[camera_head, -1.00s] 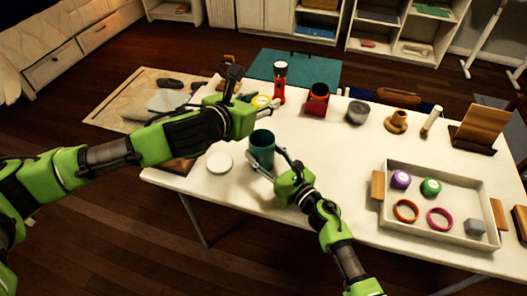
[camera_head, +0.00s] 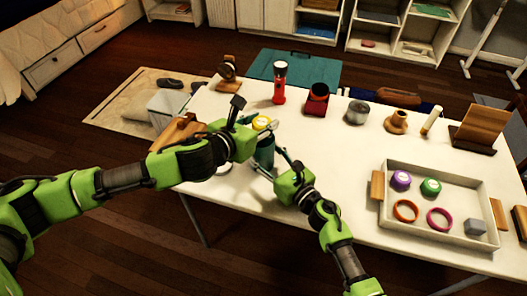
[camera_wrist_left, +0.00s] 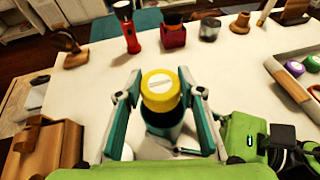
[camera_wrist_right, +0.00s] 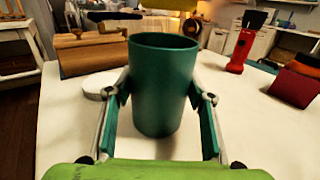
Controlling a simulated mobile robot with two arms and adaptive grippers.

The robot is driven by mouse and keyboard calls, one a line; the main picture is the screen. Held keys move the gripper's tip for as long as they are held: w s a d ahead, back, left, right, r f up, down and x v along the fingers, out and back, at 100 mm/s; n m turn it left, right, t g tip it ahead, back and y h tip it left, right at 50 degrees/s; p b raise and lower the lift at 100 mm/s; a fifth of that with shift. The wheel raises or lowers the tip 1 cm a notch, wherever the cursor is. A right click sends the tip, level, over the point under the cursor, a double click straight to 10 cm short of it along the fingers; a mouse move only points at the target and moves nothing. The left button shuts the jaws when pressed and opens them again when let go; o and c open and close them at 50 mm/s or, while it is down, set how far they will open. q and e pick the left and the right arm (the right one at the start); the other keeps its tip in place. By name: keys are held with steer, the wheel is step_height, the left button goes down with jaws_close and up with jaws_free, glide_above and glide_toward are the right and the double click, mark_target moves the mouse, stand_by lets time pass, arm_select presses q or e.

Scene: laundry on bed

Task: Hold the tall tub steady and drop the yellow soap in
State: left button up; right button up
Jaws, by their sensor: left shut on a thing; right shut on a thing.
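The yellow soap (camera_head: 261,122) is a round yellow piece with a pale top mark. My left gripper (camera_wrist_left: 160,84) is shut on it and holds it over the tall teal tub (camera_head: 264,155). In the left wrist view the soap (camera_wrist_left: 160,98) covers much of the tub's mouth. The tub stands upright on the table. My right gripper (camera_wrist_right: 162,92) is shut around the tub's sides, with one finger on each side in the right wrist view (camera_wrist_right: 162,70).
A white tray (camera_head: 385,222) with several small items stands at the right. A red flashlight (camera_head: 279,85), a red box (camera_head: 317,100) and a grey tin (camera_head: 356,112) stand along the back. A wooden holder (camera_head: 178,132) is at the left, partly behind my arm.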

arm_select(q)
steer(key=shift+f, duration=0.25)
steer(key=o, duration=1.2)
steer(key=shift+s, duration=0.1)
steer(key=v, duration=1.2)
arm_select(e)
steer(key=o, duration=1.2)
